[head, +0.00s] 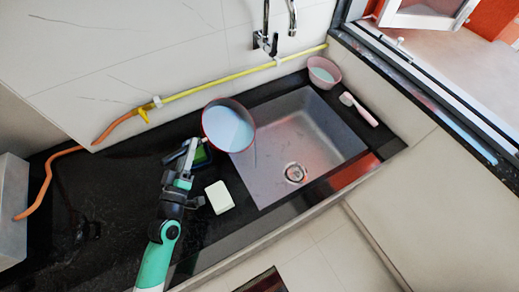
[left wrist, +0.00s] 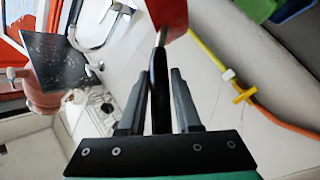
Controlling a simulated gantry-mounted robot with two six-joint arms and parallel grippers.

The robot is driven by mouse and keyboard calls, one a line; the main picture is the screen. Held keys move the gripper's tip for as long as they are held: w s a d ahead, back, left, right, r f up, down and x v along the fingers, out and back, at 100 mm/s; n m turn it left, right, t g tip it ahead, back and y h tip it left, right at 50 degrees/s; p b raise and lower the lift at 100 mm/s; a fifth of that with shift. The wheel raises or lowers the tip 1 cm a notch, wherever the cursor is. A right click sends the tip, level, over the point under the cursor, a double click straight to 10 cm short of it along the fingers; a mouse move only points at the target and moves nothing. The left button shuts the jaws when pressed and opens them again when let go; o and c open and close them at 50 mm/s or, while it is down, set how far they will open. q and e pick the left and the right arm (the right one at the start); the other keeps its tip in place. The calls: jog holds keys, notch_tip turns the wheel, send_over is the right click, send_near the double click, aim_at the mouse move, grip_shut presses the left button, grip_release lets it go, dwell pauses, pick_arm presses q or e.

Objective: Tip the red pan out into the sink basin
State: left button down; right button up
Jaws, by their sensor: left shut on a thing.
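The red pan (head: 204,128) is in the head view at the upper left edge of the sink basin (head: 316,146). It looks tilted toward the basin, with pale blue liquid inside. My left gripper (head: 189,154) is shut on the pan's dark handle (left wrist: 160,85), seen between the fingers in the left wrist view. Part of the pan's red side (left wrist: 168,14) shows at the top of that view. A thin line shows below the pan's right rim; I cannot tell whether it is liquid. The drain (head: 295,173) is uncovered. My right gripper is not in view.
A green sponge (head: 203,156) lies behind my left gripper, and a white block (head: 219,197) lies left of the basin. A pink bowl (head: 325,73) and a pink brush (head: 359,109) lie beyond it. The faucet (head: 267,40) and yellow hose (head: 215,82) are at the wall.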

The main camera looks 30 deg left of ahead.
pick_arm(q)
jog(key=shift+r, duration=0.25)
jog(key=shift+w+d+r+m+p, duration=0.15)
jog(key=shift+d+r+m+p, duration=0.5)
jog(key=shift+p, duration=0.55)
jog(key=shift+d+f, duration=0.1)
dwell(0.5)
jog(key=shift+w+d+r+m+t+h+p, duration=0.15)
jog(key=shift+d+r+m+p, duration=0.2)
jog(key=shift+p, duration=0.4)
jog(key=shift+w+d+r+m+t+h+p, duration=0.15)
jog(key=shift+d+m+p, duration=0.2)
jog(key=shift+m+p, duration=0.25)
jog(key=shift+s+f, duration=0.1)
jog(key=shift+d+p, duration=0.15)
jog(key=shift+p, duration=0.15)
